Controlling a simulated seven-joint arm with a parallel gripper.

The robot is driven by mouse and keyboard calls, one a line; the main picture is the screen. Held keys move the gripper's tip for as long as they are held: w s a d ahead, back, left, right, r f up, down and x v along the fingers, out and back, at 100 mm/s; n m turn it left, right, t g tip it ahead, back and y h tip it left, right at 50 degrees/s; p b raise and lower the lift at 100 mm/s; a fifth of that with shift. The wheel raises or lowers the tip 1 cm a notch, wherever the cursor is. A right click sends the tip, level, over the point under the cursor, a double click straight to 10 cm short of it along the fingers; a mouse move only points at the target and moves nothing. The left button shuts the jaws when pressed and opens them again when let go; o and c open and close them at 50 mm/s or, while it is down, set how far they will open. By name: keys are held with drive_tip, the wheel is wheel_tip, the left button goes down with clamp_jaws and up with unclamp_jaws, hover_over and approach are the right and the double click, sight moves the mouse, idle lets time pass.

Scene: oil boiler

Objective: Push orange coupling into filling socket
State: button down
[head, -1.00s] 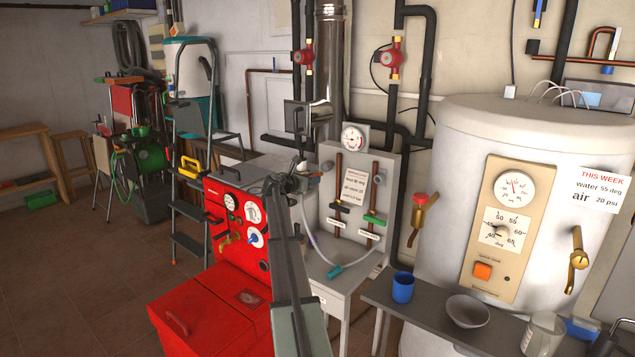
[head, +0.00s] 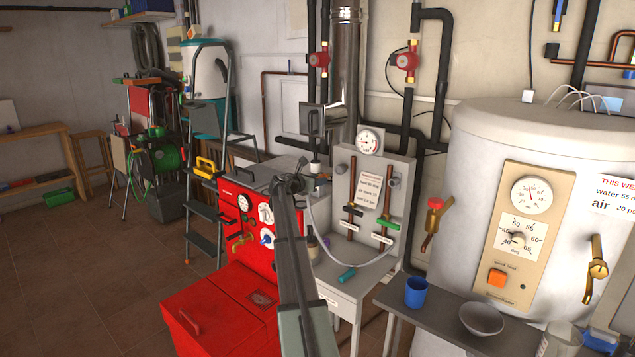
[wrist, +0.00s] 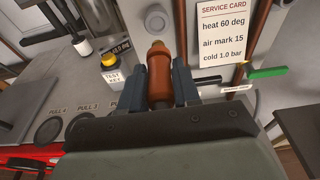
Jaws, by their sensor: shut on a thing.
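The orange coupling (wrist: 159,72) stands between the two dark fingers of my gripper (wrist: 166,82) in the wrist view, and the gripper is shut on it. Its narrow tip points away from me towards the grey panel. A round grey fitting (wrist: 156,18) lies just beyond the tip, apart from it in the picture; I cannot tell for sure that it is the filling socket. In the head view my gripper (head: 294,182) is small and dark in front of the panel's left side, and the coupling cannot be made out there.
The grey panel (head: 345,215) carries a gauge (head: 369,141), a service card (head: 369,189) and a green-handled valve (head: 388,223). The red boiler (head: 235,290) stands left.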

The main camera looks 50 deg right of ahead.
sight(325, 175)
drive_tip(key=shift+d, duration=0.15)
drive_tip(key=shift+d, duration=2.25)
drive_tip(key=shift+d, duration=1.9)
drive_tip(key=c, duration=0.7)
unclamp_jaws()
drive_tip(key=shift+c, duration=0.2)
drive_tip(key=a+r, duration=0.2)
drive_tip(key=a, duration=1.1)
drive_tip(key=shift+a+r, duration=0.3)
drive_tip(key=shift+r, duration=0.1)
drive_tip(key=a+r, duration=0.2)
drive_tip(key=a, duration=0.7)
drive_tip(key=shift+a, duration=0.4)
